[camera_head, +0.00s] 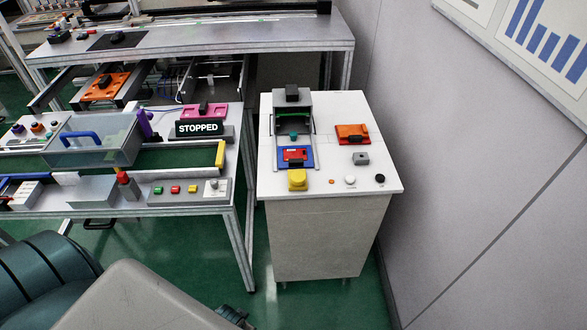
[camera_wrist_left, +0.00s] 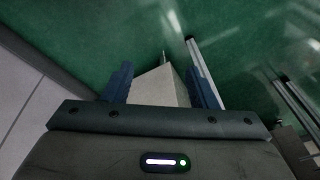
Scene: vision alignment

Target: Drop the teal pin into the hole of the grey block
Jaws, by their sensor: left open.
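A small teal piece (camera_head: 294,136), probably the pin, shows in the head view in the fixture on the white cabinet top; it is too small to tell how it sits. A small grey block (camera_head: 361,158) with a dark spot on top lies to its right, on the open cabinet top. My left gripper (camera_wrist_left: 162,78) is open and empty in the left wrist view, its two dark blue fingers apart, with the green floor and a pale box-like shape beyond them. It is far from the pin and block. My right gripper is not in view.
The white cabinet top (camera_head: 335,115) also carries an orange block (camera_head: 352,133), a red-and-blue holder (camera_head: 295,157), a yellow button (camera_head: 297,179) and small round pieces. A workbench with a STOPPED sign (camera_head: 199,129) stands left. A wall (camera_head: 480,150) rises right.

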